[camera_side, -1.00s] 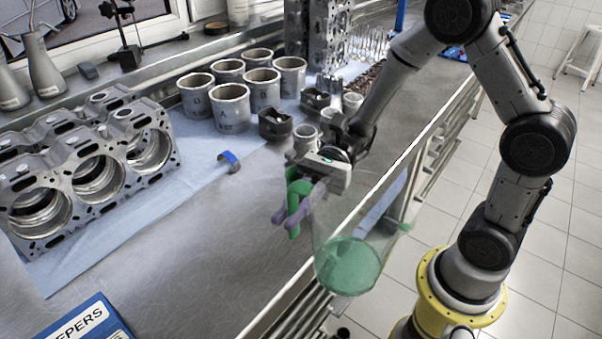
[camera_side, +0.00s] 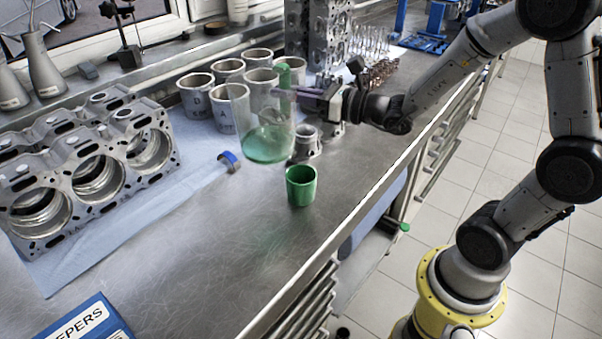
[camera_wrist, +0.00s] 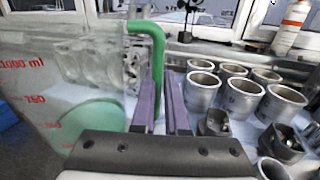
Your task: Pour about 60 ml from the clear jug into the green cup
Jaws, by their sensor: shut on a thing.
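The clear jug (camera_side: 264,122) has a green handle and holds green liquid in its bottom part. My gripper (camera_side: 297,93) is shut on the jug's green handle and holds it above the bench, roughly upright. The green cup (camera_side: 301,186) stands upright on the bench, below and to the right of the jug in the side view. In the wrist view, the jug (camera_wrist: 60,70) fills the left side with red volume marks, and the purple fingers of my gripper (camera_wrist: 165,85) are at its handle. The cup is not seen in the wrist view.
Several grey cylinder liners (camera_side: 195,95) stand behind the jug, with pistons (camera_side: 306,143) close by. An engine block (camera_side: 85,170) lies on blue cloth at the left.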

